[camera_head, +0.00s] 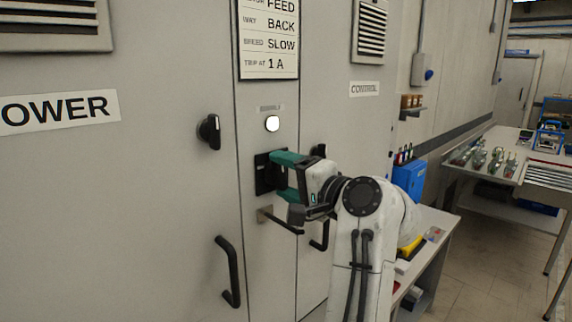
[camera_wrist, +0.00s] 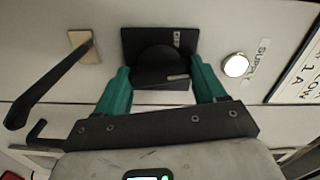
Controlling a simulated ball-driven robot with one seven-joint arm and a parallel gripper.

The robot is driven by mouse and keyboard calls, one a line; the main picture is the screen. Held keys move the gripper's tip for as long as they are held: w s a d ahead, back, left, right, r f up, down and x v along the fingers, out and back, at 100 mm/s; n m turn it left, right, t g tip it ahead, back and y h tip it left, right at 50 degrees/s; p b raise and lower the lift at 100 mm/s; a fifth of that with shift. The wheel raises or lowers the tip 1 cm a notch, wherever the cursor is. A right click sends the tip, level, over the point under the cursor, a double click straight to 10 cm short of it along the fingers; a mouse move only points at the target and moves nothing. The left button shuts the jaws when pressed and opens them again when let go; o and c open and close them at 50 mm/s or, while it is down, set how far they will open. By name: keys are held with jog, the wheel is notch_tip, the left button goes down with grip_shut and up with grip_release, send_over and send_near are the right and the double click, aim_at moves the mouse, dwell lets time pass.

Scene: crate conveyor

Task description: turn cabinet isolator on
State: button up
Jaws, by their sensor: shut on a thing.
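The cabinet isolator is a black square plate (camera_head: 263,175) with a round black knob, on the narrow middle panel of the grey cabinet. In the wrist view the knob (camera_wrist: 157,60) stands between the two green fingers, and a small label, seemingly OFF, shows on the plate. A pale mark lies on the knob's near right side. My gripper (camera_head: 279,177) is shut on the knob, one finger on each side; it also shows in the wrist view (camera_wrist: 160,72). The fingers hide part of the knob in the head view.
A white SUPPLY lamp (camera_head: 272,123) above the isolator looks lit. A black lever handle (camera_head: 280,221) sits just below it. Another rotary knob (camera_head: 209,131) and a door handle (camera_head: 229,271) are to the left. A bench (camera_head: 437,225) stands right of my arm.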

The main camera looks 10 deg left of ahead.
jog(key=shift+d+m+p, duration=0.1)
jog(key=shift+m+p, duration=0.6)
jog(key=shift+m, duration=0.4)
jog(key=shift+w+f, duration=0.1)
jog(key=o, duration=1)
jog(key=shift+o, duration=0.2)
jog(key=b+v, duration=0.2)
jog(key=v, duration=0.8)
jog(key=shift+s+d, duration=0.3)
